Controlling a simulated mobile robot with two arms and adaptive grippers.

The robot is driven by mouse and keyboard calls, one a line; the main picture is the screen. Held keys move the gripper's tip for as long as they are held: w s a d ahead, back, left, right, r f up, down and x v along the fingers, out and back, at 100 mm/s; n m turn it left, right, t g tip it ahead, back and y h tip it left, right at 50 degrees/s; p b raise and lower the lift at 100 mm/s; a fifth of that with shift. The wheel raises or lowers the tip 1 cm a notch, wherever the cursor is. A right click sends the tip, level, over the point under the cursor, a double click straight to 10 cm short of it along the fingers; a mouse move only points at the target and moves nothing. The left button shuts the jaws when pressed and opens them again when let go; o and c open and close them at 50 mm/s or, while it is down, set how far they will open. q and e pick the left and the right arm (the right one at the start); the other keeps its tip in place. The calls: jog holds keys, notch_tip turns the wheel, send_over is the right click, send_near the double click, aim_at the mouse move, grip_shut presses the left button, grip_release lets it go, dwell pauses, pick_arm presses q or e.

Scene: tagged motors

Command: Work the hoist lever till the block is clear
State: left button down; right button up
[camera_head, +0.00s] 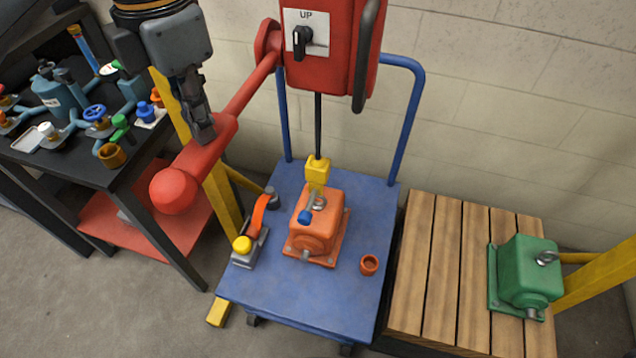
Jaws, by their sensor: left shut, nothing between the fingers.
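The red hoist (335,50) hangs at top centre with a black selector marked UP. Its red lever (250,90) slants down to the left and ends in a ball knob. My left gripper (204,132) is shut with nothing between its fingers; its tips overlap the lever's thick grip in the picture, and I cannot tell if they touch. A dark line runs down from the hoist to the yellow hook block (317,170), just above the orange motor (317,225). A blue tag (305,217) is on the motor, which sits on the blue cart (350,305). My right gripper is not in view.
A green motor (525,270) sits on the wooden pallet (440,270) at right. A black bench (125,180) with valves stands left. Yellow posts flank the cart.

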pick_arm(q)
notch_tip(320, 180, up, 8)
jog(key=p, duration=0.5)
jog(key=shift+w+f+p, duration=0.15)
jog(key=shift+w+p, duration=0.05)
jog(key=shift+p, duration=0.1)
jog(key=shift+w, duration=0.1)
jog(key=shift+d, duration=0.1)
notch_tip(320, 180, up, 7)
jog(key=p, duration=0.5)
jog(key=shift+p, duration=0.4)
jog(key=shift+f, duration=0.1)
